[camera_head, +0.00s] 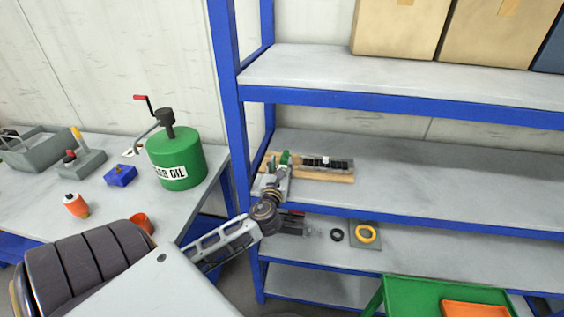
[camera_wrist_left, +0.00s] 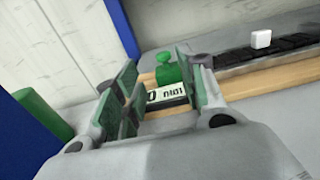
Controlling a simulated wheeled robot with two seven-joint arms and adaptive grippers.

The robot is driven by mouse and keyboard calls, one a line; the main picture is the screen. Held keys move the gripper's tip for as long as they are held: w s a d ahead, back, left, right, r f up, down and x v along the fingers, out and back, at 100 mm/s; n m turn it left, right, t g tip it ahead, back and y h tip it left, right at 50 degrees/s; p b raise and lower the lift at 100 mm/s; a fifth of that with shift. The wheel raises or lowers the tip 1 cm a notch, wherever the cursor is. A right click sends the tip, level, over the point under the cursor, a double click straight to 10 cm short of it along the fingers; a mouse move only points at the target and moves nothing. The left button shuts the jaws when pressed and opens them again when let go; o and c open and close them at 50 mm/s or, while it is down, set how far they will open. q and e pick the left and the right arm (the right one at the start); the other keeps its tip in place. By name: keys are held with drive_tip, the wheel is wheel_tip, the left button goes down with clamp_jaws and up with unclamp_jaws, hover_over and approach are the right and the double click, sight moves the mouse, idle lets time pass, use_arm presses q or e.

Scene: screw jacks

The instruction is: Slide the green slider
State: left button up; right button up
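The green slider (camera_head: 285,158) is at the left end of a dark rail (camera_head: 340,165) on a wooden board (camera_head: 325,177), on the middle shelf. In the left wrist view the green slider (camera_wrist_left: 168,70) shows as a rounded knob on a block, beside a white label (camera_wrist_left: 167,94). My left gripper (camera_head: 274,172) is at the board's left end. In the wrist view its fingers (camera_wrist_left: 157,82) are apart, with the slider seen in the gap between them; whether either finger touches it I cannot tell. My right gripper is not in view.
A white block (camera_wrist_left: 261,38) sits farther right on the rail. A blue shelf post (camera_head: 228,90) stands close left of my left gripper. The middle shelf (camera_head: 450,180) is clear to the right. The lower shelf holds a yellow ring (camera_head: 366,234). A green oil can (camera_head: 176,158) stands on the left table.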

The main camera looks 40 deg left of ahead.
use_arm(q)
drive_tip(key=shift+v, duration=1.85)
